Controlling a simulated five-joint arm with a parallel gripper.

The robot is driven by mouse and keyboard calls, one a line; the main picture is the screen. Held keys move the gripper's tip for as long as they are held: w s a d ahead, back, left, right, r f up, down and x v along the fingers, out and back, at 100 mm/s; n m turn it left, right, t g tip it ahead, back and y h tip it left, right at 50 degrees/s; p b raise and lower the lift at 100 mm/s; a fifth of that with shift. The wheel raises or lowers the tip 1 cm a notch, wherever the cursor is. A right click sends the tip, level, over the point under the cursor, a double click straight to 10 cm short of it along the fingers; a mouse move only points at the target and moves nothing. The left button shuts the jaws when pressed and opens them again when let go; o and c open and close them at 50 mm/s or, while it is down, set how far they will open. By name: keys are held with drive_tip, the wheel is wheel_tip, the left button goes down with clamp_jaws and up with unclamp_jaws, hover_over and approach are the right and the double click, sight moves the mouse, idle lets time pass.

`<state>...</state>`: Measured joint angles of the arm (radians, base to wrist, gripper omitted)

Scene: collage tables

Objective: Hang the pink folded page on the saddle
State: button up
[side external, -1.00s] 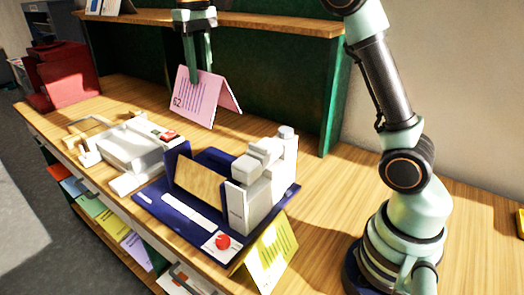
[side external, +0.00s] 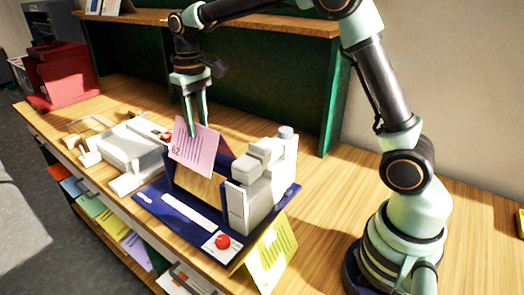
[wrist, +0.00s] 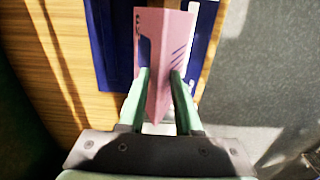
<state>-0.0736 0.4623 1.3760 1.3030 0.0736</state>
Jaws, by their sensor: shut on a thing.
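The pink folded page (side external: 196,152) is marked 62 and hangs as an inverted V from my gripper (side external: 196,124). In the wrist view my gripper (wrist: 160,75) is shut on the page (wrist: 152,50), one finger on each side near its fold. The saddle (side external: 199,186) is a tan sloping panel between a dark blue end plate and a grey block on a blue base. The page is over the saddle's left part and hides some of its top. I cannot tell whether they touch.
A grey stapler-like head (side external: 262,158) stands at the saddle's right. A yellow folded page (side external: 268,258) stands at the front edge. A white machine (side external: 131,150) is on the left, a red box (side external: 62,75) farther back. A shelf (side external: 265,22) runs behind.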

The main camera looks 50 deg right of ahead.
sight(200, 141)
drive_tip(key=shift+f, duration=5.7)
drive_tip(key=o, duration=1)
drive_tip(key=shift+r, duration=3.05)
